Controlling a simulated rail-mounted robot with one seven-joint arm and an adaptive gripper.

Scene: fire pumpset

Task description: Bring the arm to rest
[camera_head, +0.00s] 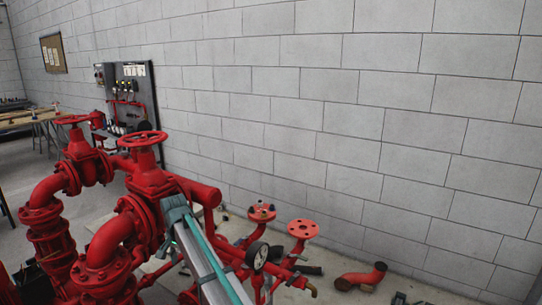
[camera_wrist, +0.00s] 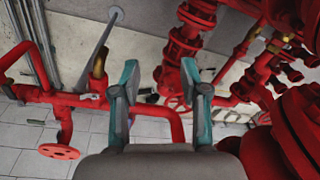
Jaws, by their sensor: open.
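My gripper (camera_wrist: 160,76) shows in the wrist view with its two teal and dark fingers spread apart. Nothing sits between the fingertips. Red pipes and a flanged valve body (camera_wrist: 185,45) lie beyond them; I cannot tell how far away. In the head view, a long grey and teal part of my arm slants up from the bottom edge, in front of the red pipework. I cannot make out the gripper's fingers in the head view.
Large red valves with a handwheel (camera_head: 143,139) crowd the left of the head view. A red flange (camera_head: 303,229) and a loose red elbow pipe (camera_head: 362,277) are near the block wall (camera_head: 400,100). A dark panel (camera_head: 133,100) stands behind. Red pipework closely surrounds the gripper's view.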

